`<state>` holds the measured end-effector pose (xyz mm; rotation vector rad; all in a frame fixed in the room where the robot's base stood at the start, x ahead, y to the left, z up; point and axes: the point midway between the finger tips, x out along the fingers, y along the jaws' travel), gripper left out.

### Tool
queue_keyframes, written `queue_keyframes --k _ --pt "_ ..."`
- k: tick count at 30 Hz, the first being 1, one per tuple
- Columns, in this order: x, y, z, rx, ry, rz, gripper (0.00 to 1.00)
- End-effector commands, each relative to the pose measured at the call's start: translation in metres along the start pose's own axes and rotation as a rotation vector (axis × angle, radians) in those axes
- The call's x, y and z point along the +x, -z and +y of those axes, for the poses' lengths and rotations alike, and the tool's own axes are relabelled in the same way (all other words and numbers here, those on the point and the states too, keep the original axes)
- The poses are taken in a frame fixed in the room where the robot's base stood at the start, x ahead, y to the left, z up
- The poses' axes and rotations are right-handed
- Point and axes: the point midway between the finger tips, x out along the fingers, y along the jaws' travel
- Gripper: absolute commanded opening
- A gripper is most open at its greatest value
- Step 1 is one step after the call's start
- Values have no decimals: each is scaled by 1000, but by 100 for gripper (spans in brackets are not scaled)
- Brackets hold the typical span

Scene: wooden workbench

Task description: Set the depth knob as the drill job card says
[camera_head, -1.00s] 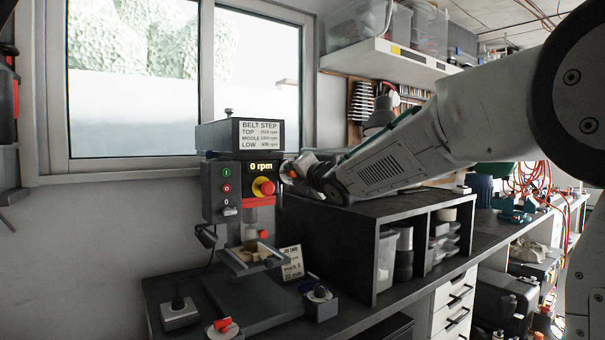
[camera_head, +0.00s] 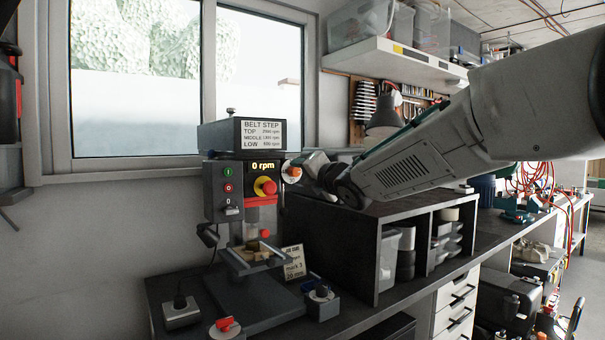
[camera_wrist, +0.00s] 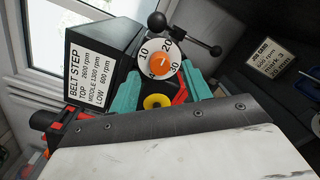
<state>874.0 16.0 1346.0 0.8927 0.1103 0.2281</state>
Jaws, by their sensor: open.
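The depth knob is a white numbered dial with an orange centre (camera_wrist: 160,64), on the drill press's right side. It shows 10, 20 and 30; its exact setting is too small to read. It also shows in the head view (camera_head: 291,173). My gripper (camera_wrist: 162,76) is open, its teal fingers on either side of the dial's lower part; I cannot tell if they touch it. In the head view my gripper (camera_head: 303,166) is right of the dial. The job card (camera_head: 294,262) stands behind the drill's base, reading "mark 3" and "20 mm"; it also shows in the wrist view (camera_wrist: 269,57).
A black feed handle with ball ends (camera_wrist: 185,34) lies just beyond the dial. The drill head (camera_head: 240,190) has a red-and-yellow stop button (camera_head: 265,187) and reads 0 rpm. A dark shelf unit (camera_head: 345,240) stands right, under my arm. A window is behind.

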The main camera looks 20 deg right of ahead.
Motion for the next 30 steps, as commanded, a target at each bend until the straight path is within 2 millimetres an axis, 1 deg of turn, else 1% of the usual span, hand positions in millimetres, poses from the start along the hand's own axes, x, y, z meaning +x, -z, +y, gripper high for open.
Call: queue_keyframes --k 1,3,6,9,22,25,26,28,29,30 --pt "-10 -1 0 -1 0 -2 48" --pt "-21 -1 0 -1 0 -2 48" --pt "-33 -2 -1 0 1 -3 48" --pt "-40 -3 -2 0 2 -4 48" --pt "-41 -3 -2 1 2 -3 48" --pt "-41 -2 -4 38 11 -3 48" --pt "-41 -2 -8 66 27 -4 48" --pt "-43 -2 -24 177 103 -15 48" --pt "-45 0 -37 247 156 -23 48" --pt "-50 6 -59 360 243 -42 48"
